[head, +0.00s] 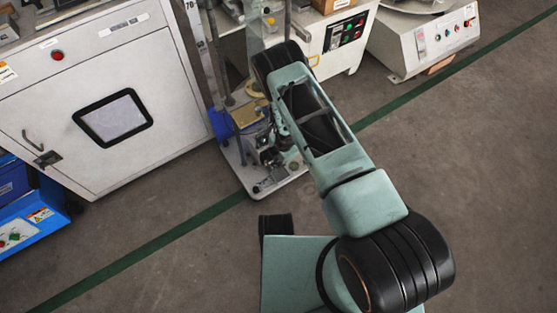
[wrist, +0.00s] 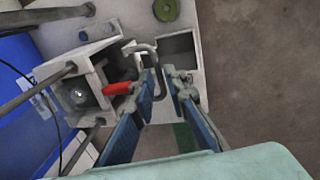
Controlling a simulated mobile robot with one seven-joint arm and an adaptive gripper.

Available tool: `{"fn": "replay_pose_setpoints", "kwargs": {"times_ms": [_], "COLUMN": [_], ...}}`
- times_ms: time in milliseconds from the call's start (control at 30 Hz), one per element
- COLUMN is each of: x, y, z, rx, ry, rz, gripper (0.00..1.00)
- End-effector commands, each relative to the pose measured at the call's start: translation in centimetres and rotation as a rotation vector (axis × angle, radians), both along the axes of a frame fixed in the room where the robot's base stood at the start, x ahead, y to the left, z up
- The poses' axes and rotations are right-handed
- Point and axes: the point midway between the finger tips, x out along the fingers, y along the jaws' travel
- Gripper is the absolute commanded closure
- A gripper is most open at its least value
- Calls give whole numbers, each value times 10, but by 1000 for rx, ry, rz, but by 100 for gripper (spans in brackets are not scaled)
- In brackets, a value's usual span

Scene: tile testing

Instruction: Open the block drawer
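In the wrist view a curved grey metal handle (wrist: 146,47) rises beside a light grey block-like housing (wrist: 105,38), which may be the block drawer; I cannot tell for sure. The handle's bent end is close to the tip of my gripper's left finger. I cannot tell whether they touch. My gripper (wrist: 166,76) has blue-backed fingers and is open, with a narrow gap and nothing clearly held. In the head view my gripper (head: 272,155) is small and dark over the white-based test device (head: 285,180), and the handle cannot be made out there.
A red lever (wrist: 117,88) and metal rods (wrist: 45,85) are left of my fingers. A dark square recess (wrist: 178,45) lies ahead, and a green disc (wrist: 166,9) beyond. A large white cabinet (head: 165,75) stands left of the device. The floor (head: 470,130) at the right is clear.

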Motion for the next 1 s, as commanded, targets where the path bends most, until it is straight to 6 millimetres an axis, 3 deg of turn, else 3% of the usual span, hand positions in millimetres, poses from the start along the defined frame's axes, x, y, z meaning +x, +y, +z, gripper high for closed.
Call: {"fn": "replay_pose_setpoints", "kwargs": {"times_ms": [1000], "x": [-9], "y": [-7], "z": [75], "rx": [0], "ry": [-1], "rz": [1], "gripper": [86]}}
